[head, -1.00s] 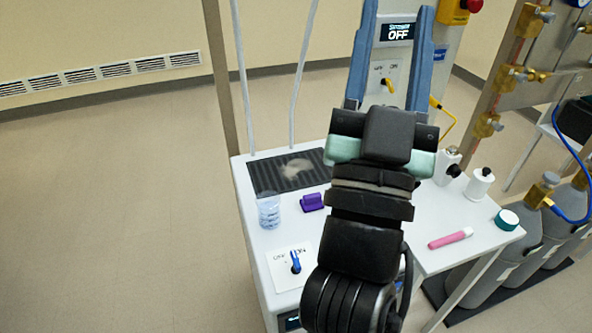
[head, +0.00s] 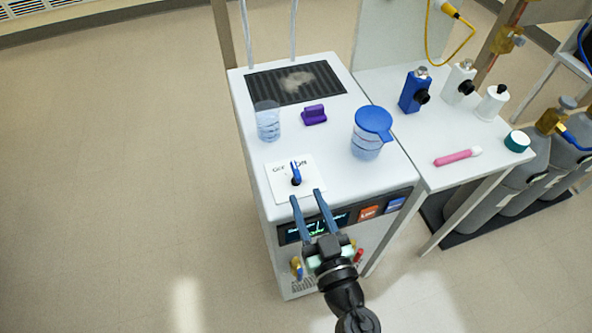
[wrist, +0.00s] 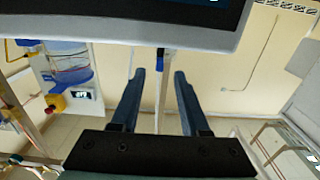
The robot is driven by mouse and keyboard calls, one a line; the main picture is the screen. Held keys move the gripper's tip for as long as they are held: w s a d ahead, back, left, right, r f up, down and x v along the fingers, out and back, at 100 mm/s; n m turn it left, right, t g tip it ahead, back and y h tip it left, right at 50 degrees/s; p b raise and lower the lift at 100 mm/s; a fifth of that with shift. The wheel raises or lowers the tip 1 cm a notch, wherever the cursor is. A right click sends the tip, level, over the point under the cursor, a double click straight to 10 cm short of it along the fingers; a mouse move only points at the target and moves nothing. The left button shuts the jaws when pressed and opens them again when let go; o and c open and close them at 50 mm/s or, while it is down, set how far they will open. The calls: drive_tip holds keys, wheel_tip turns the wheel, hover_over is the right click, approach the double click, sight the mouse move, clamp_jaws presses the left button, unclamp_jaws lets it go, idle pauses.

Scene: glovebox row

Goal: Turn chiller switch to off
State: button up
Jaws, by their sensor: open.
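A white switch plate (head: 281,189) with OFF and ON lettering lies on top of the white bench unit (head: 330,178). Its blue switch lever (head: 295,172) stands on a dark base between the two words. Which word it is set to I cannot tell. My gripper (head: 306,197) is open and empty at the unit's front edge. Its two blue fingers point toward the plate, on the near side of the lever, and appear apart from it.
A clear beaker (head: 268,122), a purple block (head: 314,115) and a blue-lidded jug (head: 366,140) stand behind the switch. A dark ribbed mat (head: 262,90) lies at the back. A dark display (head: 312,227) is on the unit's front. Open floor lies left.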

sight(300, 181)
drive_tip(key=b+x, duration=0.1)
drive_tip(key=x, duration=0.7)
drive_tip(key=shift+c, duration=0.3)
clamp_jaws()
